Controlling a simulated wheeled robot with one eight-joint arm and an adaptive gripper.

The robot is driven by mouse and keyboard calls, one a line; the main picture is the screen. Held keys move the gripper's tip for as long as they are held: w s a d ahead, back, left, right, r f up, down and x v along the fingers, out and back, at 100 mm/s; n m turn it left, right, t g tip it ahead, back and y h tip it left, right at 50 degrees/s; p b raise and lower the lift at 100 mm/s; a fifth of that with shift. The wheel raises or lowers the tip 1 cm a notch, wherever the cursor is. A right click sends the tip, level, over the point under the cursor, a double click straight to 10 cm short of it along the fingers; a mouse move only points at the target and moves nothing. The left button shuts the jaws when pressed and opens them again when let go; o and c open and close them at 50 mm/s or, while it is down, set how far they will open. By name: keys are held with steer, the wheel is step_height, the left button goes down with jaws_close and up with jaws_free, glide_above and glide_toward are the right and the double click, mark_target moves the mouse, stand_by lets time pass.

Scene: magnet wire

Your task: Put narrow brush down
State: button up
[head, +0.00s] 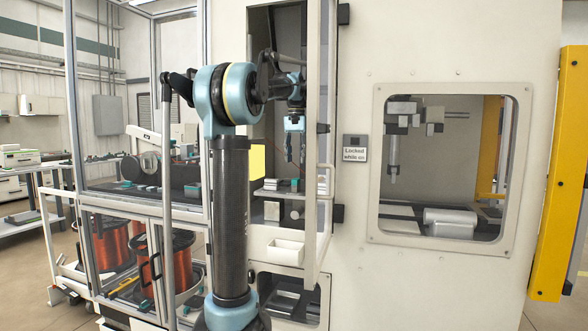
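My gripper (295,152) hangs fingers-down inside the open tall doorway of the white machine, above a small shelf (272,193). It is small and dark in this view. I cannot tell whether its fingers are apart or closed on something. I cannot make out a narrow brush for certain; it may be hidden by the gripper or too small to see. Small pale and teal items (322,184) lie on the shelf below the gripper.
The open door (318,230) stands close to the right of my gripper. A white bin (285,251) sits below the shelf. A glazed cabinet with copper wire spools (170,262) stands at left. A closed window (445,165) is at right.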

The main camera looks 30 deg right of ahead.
steer(key=shift+r, duration=0.45)
steer(key=shift+a, duration=0.1)
steer(key=s+a+f+n, duration=0.2)
steer(key=a+f, duration=0.2)
steer(key=a, duration=0.4)
steer(key=s+a+f+n+t, duration=0.15)
steer(key=a+f, duration=0.25)
steer(key=a, duration=0.4)
steer(key=s+a+f+n+g, duration=0.1)
steer(key=s+a+f, duration=0.1)
steer(key=a+f, duration=0.5)
steer(key=s+a+f+n+t, duration=0.1)
steer(key=s+a+f+n, duration=0.1)
steer(key=s+a+f, duration=0.6)
steer(key=s+a+f+n, duration=0.3)
steer(key=s+a+f, duration=0.6)
steer(key=f, duration=0.7)
steer(key=shift+s+a+n+t, duration=0.2)
steer(key=shift+s+n+t, duration=0.15)
steer(key=shift+s, duration=0.05)
